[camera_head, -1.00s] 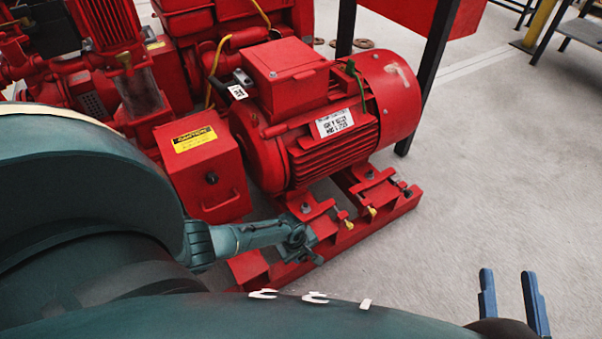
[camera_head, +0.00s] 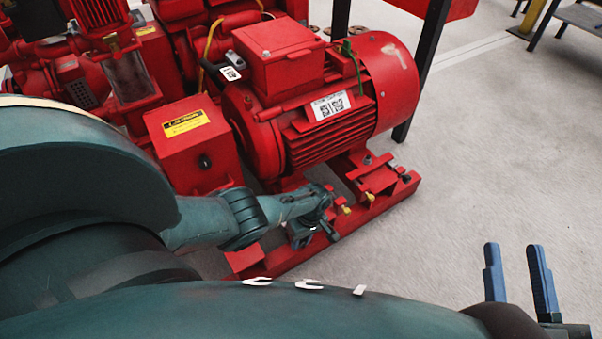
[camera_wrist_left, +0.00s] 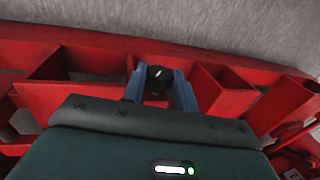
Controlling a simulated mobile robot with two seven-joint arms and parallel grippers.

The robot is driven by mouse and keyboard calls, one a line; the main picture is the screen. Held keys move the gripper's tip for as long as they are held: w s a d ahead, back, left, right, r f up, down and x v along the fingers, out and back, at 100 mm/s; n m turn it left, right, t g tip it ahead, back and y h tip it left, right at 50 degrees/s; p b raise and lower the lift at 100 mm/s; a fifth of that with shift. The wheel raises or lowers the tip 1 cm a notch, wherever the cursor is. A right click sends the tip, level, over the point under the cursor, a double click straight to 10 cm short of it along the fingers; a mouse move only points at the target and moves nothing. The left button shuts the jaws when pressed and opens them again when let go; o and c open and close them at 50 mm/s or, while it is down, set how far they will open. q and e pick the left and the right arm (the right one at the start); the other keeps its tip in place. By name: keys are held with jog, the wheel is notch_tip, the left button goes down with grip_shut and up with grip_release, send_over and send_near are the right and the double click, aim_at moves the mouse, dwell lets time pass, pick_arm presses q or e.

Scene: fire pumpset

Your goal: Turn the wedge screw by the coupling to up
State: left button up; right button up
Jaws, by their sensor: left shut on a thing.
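In the left wrist view, a dark round screw head (camera_wrist_left: 158,77) with a short white mark, tilted slightly right of upright, sits between the two blue fingers of my left gripper (camera_wrist_left: 159,90). The gripper is shut on it, at the red base frame. In the head view my left gripper (camera_head: 322,226) is at the frame's near side, below the motor; it hides the screw there. The coupling is not clearly visible; a red box with a yellow caution label (camera_head: 192,150) stands beside the motor. My right gripper (camera_head: 519,275) is open and empty at the lower right.
The red motor (camera_head: 320,95) stands on the red base frame (camera_head: 385,203). Two yellow-headed screws (camera_head: 346,210) show just right of my left gripper. Black stand legs (camera_head: 424,75) rise behind the motor.

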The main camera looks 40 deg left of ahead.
pick_arm(q)
jog(key=o, duration=1)
pick_arm(e)
jog(key=shift+f, duration=0.15)
pick_arm(q)
jog(key=shift+r, duration=0.15)
jog(key=shift+p+v, duration=1.1)
jog(key=shift+v, duration=0.1)
jog(key=shift+p+v, duration=3.55)
jog(key=shift+v, duration=1.65)
pick_arm(e)
jog(key=shift+d+g+h, duration=0.9)
jog(key=shift+d+h, duration=0.2)
jog(key=shift+h, duration=0.4)
